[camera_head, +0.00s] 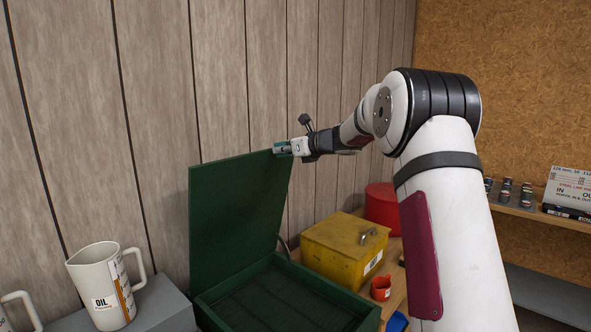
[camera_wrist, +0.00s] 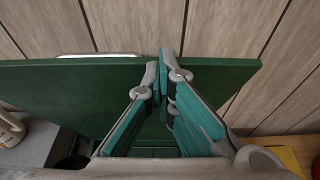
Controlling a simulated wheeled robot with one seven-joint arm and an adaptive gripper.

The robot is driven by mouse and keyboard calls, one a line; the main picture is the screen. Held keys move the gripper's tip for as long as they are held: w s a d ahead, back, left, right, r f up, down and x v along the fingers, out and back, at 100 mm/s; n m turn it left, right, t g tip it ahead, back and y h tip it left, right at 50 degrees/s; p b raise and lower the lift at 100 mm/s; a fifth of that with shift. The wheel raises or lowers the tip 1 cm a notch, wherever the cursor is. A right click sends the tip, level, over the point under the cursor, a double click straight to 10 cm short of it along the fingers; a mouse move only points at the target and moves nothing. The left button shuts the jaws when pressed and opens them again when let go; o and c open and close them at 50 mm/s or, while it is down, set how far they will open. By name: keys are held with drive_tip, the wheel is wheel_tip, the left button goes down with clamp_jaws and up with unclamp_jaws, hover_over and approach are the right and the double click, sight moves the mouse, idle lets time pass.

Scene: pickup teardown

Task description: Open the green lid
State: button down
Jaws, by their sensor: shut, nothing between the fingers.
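The green lid (camera_head: 232,212) stands raised, roughly upright and leaning a little back, on the far side of the green box (camera_head: 290,299). The box interior shows a dark, empty-looking bottom. My gripper (camera_head: 280,149) is at the upper right corner of the lid. In the wrist view the lid (camera_wrist: 60,90) spans the picture below the wall, and my gripper's fingertips (camera_wrist: 163,62) are together at its top edge. The fingers are shut with nothing seen between them. Whether they touch the lid I cannot tell.
A yellow metal box (camera_head: 340,250) stands right of the green box, with a red round container (camera_head: 382,207) behind it and a small orange cup (camera_head: 381,288) in front. White oil jugs (camera_head: 103,285) stand at the left. A plank wall (camera_head: 90,130) is close behind the lid.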

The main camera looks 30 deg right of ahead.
drive_tip(key=shift+w+a+r+b, duration=0.15)
drive_tip(key=shift+w+a, duration=0.05)
drive_tip(key=shift+w, duration=0.4)
drive_tip(key=shift+w+a+r+b, duration=0.1)
drive_tip(key=shift+w+a+r, duration=0.15)
drive_tip(key=shift+w, duration=0.3)
drive_tip(key=shift+w+a+r+b, duration=0.1)
drive_tip(key=shift+w+a+b, duration=0.1)
drive_tip(key=shift+w, duration=0.4)
drive_tip(key=shift+s, duration=0.1)
